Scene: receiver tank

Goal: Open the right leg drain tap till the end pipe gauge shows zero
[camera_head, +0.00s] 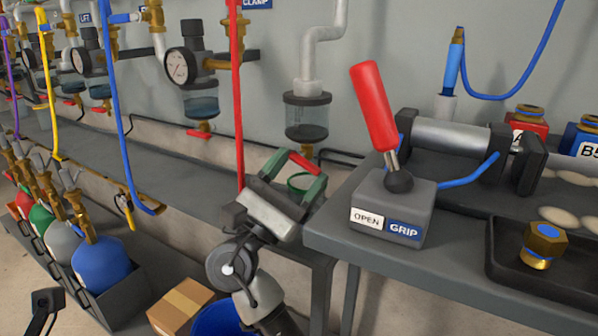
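A clear drain bowl (307,122) with a dark cap hangs under a grey pipe at the centre. A red tap handle (303,161) shows just below it. My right gripper (298,168) reaches up from below. Its green-tipped fingers are apart, on either side of the red handle; I cannot tell whether they touch it. A round white-faced gauge (179,67) is on the wall to the left, its reading too small to make out. Below it is another bowl (202,106) with a red tap (199,134).
A grey bench (345,238) stands at right with a red-lever box (393,205) marked OPEN and GRIP, a clamp (447,138) and a black tray (510,276). Gas cylinders (100,265) and a cardboard box (180,305) are at lower left. A red hose (238,100) hangs close left of my gripper.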

